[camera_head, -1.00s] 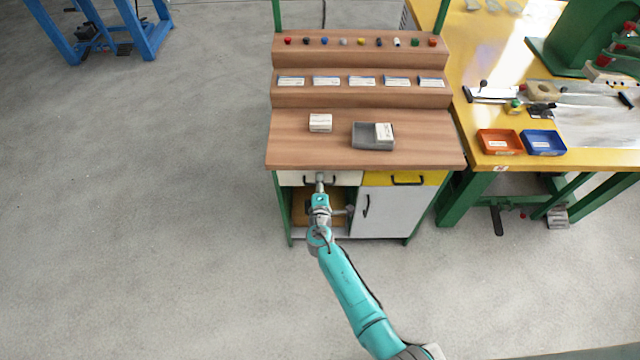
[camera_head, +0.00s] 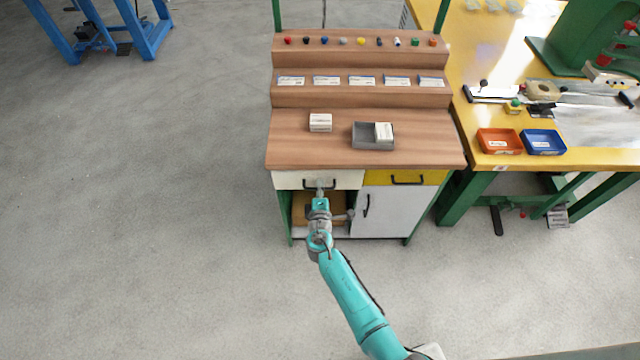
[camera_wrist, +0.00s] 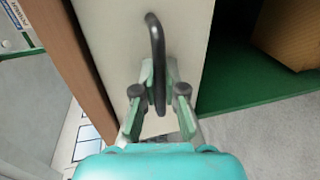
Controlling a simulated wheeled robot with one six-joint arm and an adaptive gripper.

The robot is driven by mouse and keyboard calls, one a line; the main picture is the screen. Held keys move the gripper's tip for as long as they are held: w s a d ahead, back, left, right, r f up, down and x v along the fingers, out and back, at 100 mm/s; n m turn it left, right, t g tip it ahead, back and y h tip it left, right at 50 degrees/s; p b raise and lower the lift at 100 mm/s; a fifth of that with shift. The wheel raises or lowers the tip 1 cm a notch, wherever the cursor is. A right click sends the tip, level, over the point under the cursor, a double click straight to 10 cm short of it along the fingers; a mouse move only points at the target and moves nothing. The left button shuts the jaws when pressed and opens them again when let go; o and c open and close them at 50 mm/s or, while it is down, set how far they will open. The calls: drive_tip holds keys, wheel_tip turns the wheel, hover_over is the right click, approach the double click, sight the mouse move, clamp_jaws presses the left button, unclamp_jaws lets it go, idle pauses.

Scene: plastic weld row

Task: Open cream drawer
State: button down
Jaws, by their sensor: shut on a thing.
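The cream drawer (camera_head: 290,180) is at the upper left of the cabinet under the wooden top. Its front stands slightly forward of the yellow drawer beside it. My gripper (camera_head: 320,187) is at the middle of the drawer front. In the wrist view the cream front (camera_wrist: 118,40) has a dark bar handle (camera_wrist: 156,50), and my gripper (camera_wrist: 159,88) is shut on that handle, one finger on each side. In the head view my gripper hides part of the handle.
A yellow drawer (camera_head: 425,178) and a grey cupboard door (camera_head: 390,212) are to the right. An open shelf space lies below the cream drawer. A grey tray (camera_head: 372,143) and a white box (camera_head: 320,122) sit on the wooden top.

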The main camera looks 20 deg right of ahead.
drive_tip(key=f+v, duration=0.2)
drive_tip(key=v, duration=0.9)
drive_tip(key=s+f+v, duration=0.1)
drive_tip(key=f+v, duration=0.1)
drive_tip(key=v, duration=0.8)
drive_tip(key=shift+s+a+f, duration=0.25)
drive_tip(key=shift+s, duration=0.1)
drive_tip(key=c, duration=1.2)
unclamp_jaws()
drive_tip(key=shift+v, duration=5.95)
